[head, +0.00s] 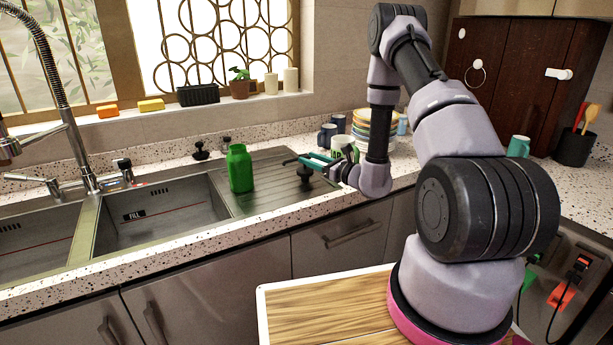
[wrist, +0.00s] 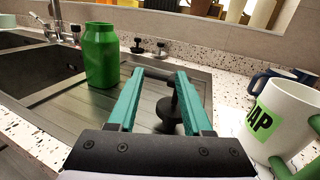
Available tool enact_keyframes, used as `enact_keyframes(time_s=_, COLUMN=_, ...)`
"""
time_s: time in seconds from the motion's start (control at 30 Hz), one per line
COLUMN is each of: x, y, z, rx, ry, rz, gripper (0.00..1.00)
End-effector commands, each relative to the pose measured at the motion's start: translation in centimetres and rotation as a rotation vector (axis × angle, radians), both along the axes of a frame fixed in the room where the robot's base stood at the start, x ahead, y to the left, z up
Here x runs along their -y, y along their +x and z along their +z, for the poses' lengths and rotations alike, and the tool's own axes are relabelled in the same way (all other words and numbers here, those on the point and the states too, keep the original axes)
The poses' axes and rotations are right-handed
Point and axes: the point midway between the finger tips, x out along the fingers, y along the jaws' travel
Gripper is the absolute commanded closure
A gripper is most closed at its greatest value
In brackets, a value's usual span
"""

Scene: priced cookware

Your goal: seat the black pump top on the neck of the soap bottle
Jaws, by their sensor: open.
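The green soap bottle (head: 240,169) stands upright on the ribbed drainboard beside the sink, its top without a pump. It also shows at upper left in the wrist view (wrist: 101,56). A black pump top (head: 305,177) with a wide round base stands on the drainboard to the right of the bottle. In the wrist view the pump top (wrist: 170,122) appears between my fingers, closer to the right one, its stem upward. My gripper (head: 297,161) is open, with teal fingers, over the pump top; it also shows in the wrist view (wrist: 160,75). Contact with the pump top is unclear.
Small black fittings (head: 201,151) stand behind the drainboard. A white mug with a green label (wrist: 286,120) is close on my gripper's right, with dark blue mugs (head: 327,135) behind. The sink basin (head: 160,215) opens left of the bottle. Drainboard between bottle and gripper is clear.

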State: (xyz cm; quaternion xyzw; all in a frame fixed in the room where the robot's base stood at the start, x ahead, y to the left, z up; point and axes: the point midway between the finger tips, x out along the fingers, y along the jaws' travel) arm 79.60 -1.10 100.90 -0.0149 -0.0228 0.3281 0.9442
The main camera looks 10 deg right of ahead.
Motion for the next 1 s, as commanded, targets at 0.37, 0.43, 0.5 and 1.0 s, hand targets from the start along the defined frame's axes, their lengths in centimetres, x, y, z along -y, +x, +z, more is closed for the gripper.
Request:
enact_keyframes(time_s=0.37, x=2.1, y=1.9, z=-5.1, rx=-0.049, ry=0.016, rz=-0.157, gripper=0.50)
enact_keyframes(time_s=0.43, x=1.5, y=3.0, z=-5.1, rx=-0.048, ry=0.017, rz=-0.156, gripper=0.50)
enact_keyframes(time_s=0.5, x=1.0, y=3.9, z=-5.1, rx=-0.048, ry=0.017, rz=-0.156, gripper=0.50)
enact_keyframes(time_s=1.0, x=-2.0, y=8.8, z=-4.7, rx=-0.049, ry=0.016, rz=-0.154, gripper=0.50)
